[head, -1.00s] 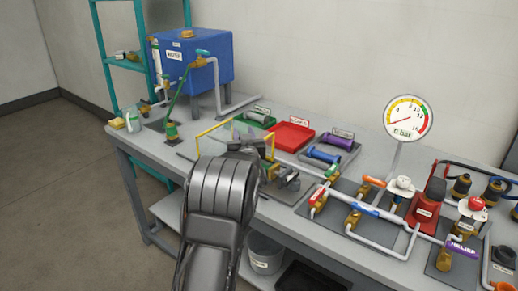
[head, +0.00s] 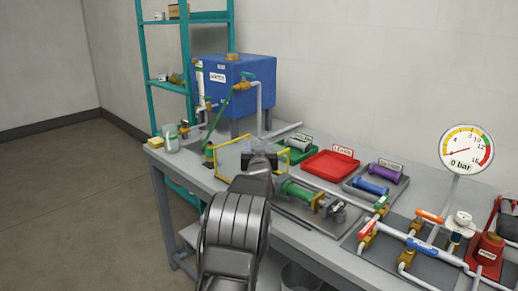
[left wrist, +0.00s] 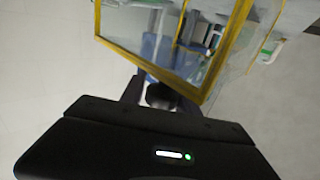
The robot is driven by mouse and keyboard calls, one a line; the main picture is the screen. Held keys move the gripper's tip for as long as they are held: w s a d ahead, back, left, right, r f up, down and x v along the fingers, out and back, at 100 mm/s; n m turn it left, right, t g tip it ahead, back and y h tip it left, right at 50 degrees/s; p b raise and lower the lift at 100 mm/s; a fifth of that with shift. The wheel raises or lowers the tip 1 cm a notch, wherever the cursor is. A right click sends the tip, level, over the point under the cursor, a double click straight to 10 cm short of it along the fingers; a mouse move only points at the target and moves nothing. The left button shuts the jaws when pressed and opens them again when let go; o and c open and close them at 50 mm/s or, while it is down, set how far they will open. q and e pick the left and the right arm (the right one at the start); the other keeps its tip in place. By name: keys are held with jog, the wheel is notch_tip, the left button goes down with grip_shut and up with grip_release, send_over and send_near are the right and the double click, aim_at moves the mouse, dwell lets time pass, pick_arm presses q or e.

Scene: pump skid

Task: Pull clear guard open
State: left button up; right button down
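The clear guard (head: 228,160) is a see-through panel box in a yellow frame on the bench, left of a green-bodied coupling piece (head: 300,192). In the left wrist view, its yellow frame and clear panel (left wrist: 170,35) fill the upper middle. My left gripper (head: 260,160) is at the guard's near side. In the left wrist view, its fingers (left wrist: 161,95) stand on both sides of a dark rounded part by the frame's lower corner, seemingly the guard's handle. The exact contact is dim. My right gripper is not in view.
A blue tank (head: 235,85) stands behind, with a green hose. A red tray (head: 332,163) and a grey tray with blue and purple cylinders lie to the right. Pipes, valves and a gauge (head: 466,148) reading 0 bar fill the right. Teal shelving stands at the back left.

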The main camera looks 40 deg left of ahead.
pick_arm(q)
jog(key=o, duration=0.3)
jog(key=shift+d, duration=0.1)
jog(key=shift+b+v, duration=0.3)
jog(key=shift+v, duration=3.55)
